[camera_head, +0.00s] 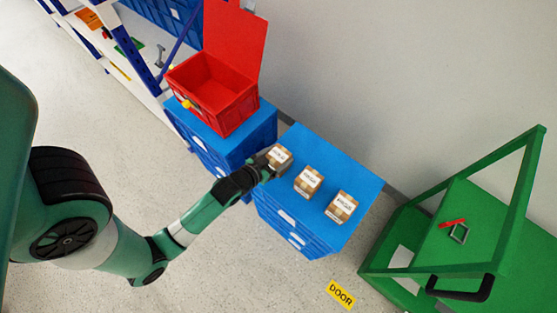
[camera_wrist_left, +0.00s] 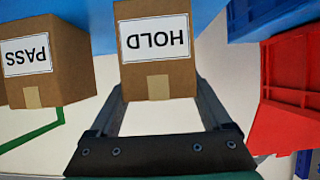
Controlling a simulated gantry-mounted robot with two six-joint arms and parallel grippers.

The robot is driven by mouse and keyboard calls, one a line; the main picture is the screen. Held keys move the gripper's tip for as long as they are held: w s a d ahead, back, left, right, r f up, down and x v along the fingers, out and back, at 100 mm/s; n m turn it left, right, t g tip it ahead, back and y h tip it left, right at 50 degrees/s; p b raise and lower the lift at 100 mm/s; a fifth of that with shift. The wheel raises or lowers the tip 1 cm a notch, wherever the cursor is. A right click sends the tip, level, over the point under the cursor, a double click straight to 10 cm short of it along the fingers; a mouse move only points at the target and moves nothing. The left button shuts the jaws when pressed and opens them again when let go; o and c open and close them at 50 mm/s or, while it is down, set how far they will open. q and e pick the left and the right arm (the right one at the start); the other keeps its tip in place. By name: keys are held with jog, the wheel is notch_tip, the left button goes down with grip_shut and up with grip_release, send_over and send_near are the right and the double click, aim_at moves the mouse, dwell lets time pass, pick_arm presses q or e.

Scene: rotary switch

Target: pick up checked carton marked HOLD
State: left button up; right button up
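The carton marked HOLD (camera_wrist_left: 157,85) is brown with a white label, which shows upside down in the left wrist view. In the head view it is the upper-left carton (camera_head: 280,155) of a row of three, at the edge of the blue cabinet top (camera_head: 337,160). My left gripper (camera_head: 266,172) is at this carton. In the wrist view its fingers (camera_wrist_left: 160,104) come up to both sides of the carton and look shut on it. The carton hides the fingertips. I cannot tell whether the carton touches the cabinet. My right gripper is not in view.
A carton marked PASS (camera_wrist_left: 72,62) stands beside it, the middle one (camera_head: 308,181) in the head view. A third carton (camera_head: 342,207) stands beyond. An open red box (camera_head: 222,107) sits on another blue cabinet (camera_head: 255,131). A green cart (camera_head: 480,222) stands at right.

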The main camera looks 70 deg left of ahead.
pick_arm(q)
jog(key=c, duration=0.7)
jog(key=shift+r, duration=0.1)
jog(key=shift+r, duration=0.25)
jog(key=r+p, duration=0.1)
jog(key=r, duration=0.1)
jog(key=r+p, duration=0.1)
jog(key=p, duration=0.1)
jog(key=shift+s+d+r, duration=0.2)
jog(key=shift+r, duration=0.2)
jog(key=p+v, duration=0.1)
jog(key=v, duration=0.4)
jog(key=w+d+r+p+v, duration=0.1)
jog(key=v, duration=0.4)
jog(key=w+p+v, duration=0.1)
jog(key=p+v, duration=0.1)
jog(key=v, duration=0.3)
jog(key=shift+s+d+r, duration=0.3)
jog(key=shift+d+r, duration=0.15)
